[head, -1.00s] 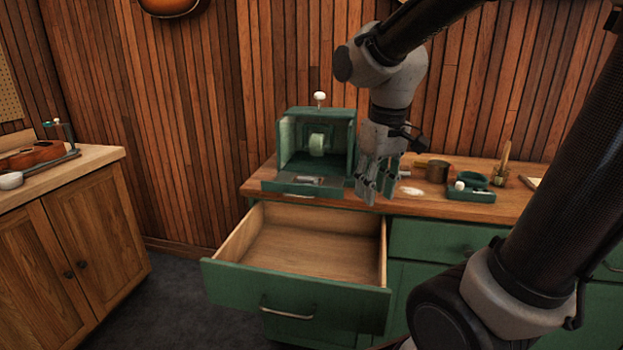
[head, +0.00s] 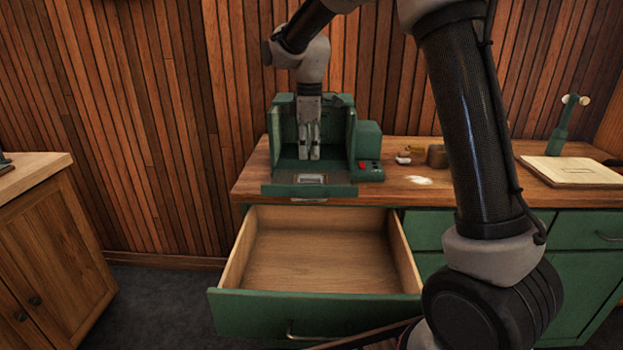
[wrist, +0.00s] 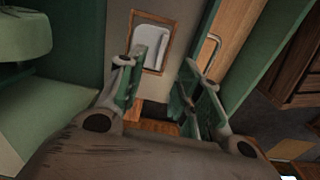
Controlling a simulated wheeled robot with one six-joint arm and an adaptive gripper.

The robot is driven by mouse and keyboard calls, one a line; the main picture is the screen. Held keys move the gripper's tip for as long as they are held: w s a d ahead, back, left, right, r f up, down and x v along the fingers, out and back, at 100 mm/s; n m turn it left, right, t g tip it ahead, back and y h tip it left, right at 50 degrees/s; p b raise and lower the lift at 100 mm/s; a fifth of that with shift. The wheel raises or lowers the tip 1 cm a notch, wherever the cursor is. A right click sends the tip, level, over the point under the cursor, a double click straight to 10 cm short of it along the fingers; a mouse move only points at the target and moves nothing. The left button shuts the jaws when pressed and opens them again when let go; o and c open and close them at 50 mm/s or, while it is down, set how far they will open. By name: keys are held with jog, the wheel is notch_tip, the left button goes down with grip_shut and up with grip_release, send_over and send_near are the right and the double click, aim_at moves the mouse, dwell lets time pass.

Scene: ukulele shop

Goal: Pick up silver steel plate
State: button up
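A small silver steel plate (head: 312,179) lies in a dark-framed slot on the lowered front flap of the green box machine (head: 283,190). In the wrist view the silver plate (wrist: 150,44) shows as a pale rounded shape inside a brown frame, beyond the left fingertip. My gripper (head: 309,156) points down in front of the machine's open cavity, above and slightly behind the plate in the head view. In the wrist view my gripper (wrist: 168,82) has its fingers apart with nothing between them. The left finger partly covers the frame's lower edge.
An open, empty drawer (head: 325,250) juts out below the machine. The machine's side walls flank my gripper.

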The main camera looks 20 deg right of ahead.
aim_at(310, 177)
notch_tip(310, 177, down, 8)
jog(key=shift+r, duration=0.1)
dwell(0.4)
jog(key=shift+c, duration=0.4)
grip_shut()
